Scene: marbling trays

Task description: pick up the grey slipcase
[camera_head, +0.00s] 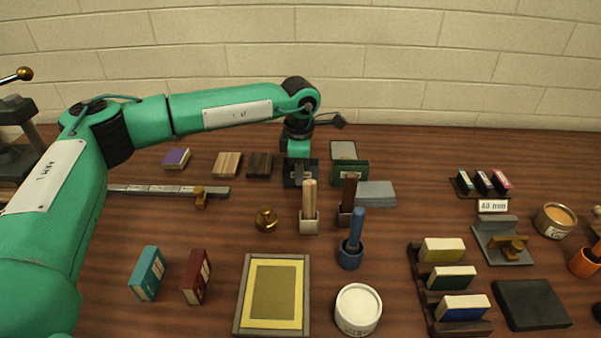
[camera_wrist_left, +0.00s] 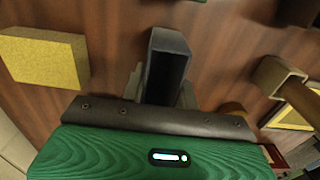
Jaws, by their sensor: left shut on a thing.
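The grey slipcase (camera_wrist_left: 170,48) shows in the left wrist view as a narrow, dark grey box with an open, hollow side. My left gripper (camera_wrist_left: 163,92) is shut on it, one grey finger along each side. In the head view my left gripper (camera_head: 300,178) points down at the back middle of the table; the slipcase there is hard to tell apart from the dark gripper parts. I cannot tell whether it touches the table. My right gripper is in neither view.
A green box (camera_head: 350,173) stands just right of the gripper. A wood-handled tool (camera_head: 310,198) in a holder stands in front, near a brass knob (camera_head: 266,219). Dark and pale wood blocks (camera_head: 228,164) lie to the left. A yellow block (camera_wrist_left: 45,62) shows in the wrist view.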

